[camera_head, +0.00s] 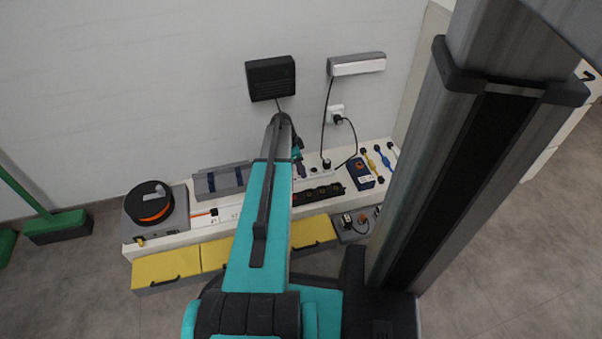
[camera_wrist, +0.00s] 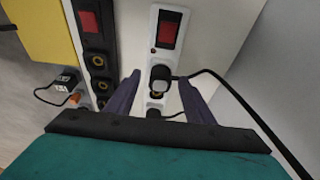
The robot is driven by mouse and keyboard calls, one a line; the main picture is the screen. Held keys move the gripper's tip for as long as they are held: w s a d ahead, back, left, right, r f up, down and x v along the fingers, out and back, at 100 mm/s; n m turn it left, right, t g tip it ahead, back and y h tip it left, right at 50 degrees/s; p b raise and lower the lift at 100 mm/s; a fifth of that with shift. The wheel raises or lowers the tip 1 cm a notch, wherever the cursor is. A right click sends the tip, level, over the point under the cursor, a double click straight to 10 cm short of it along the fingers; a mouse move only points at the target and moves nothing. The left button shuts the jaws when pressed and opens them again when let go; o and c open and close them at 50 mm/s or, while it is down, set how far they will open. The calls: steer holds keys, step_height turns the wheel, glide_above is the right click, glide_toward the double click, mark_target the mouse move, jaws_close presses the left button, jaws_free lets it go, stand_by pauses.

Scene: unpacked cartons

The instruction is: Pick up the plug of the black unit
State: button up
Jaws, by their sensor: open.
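The black unit (camera_head: 271,78) hangs on the wall, and its cord runs down behind my arm. My gripper (camera_wrist: 158,94) is open above a white power strip (camera_wrist: 169,12). A dark plug (camera_wrist: 162,77) sits in the strip between my two purple fingers, with a gap on each side. A black cord leaves this plug to the right. My arm hides the lower end of the black unit's cord in the head view, so I cannot trace it to the plug. My gripper (camera_head: 300,170) also shows in the head view.
A second plug (camera_head: 326,163) stands right of my gripper, with a cord from the white unit (camera_head: 357,68). A black power strip (camera_wrist: 92,42) runs beside the white one. A wall socket (camera_head: 336,112) holds another plug. A blue box (camera_head: 361,176) stands at the right.

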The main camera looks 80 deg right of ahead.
stand_by(0.5)
steer(key=c, duration=1.2)
steer(key=shift+r, duration=0.1)
steer(key=shift+r+p, duration=0.65)
steer(key=shift+r, duration=0.2)
steer(key=shift+a+r+p, duration=0.2)
steer(key=shift+r+p, duration=0.15)
steer(key=shift+r, duration=0.15)
steer(key=shift+a+r+p, duration=0.2)
steer(key=shift+r+p, duration=0.15)
steer(key=shift+r, duration=0.15)
steer(key=s+a+p, duration=0.1)
steer(key=a+p, duration=0.1)
steer(key=a, duration=0.5)
steer(key=s+a+r+p, duration=0.1)
steer(key=a+p, duration=0.1)
steer(key=a, duration=0.6)
steer(key=shift+s, duration=0.4)
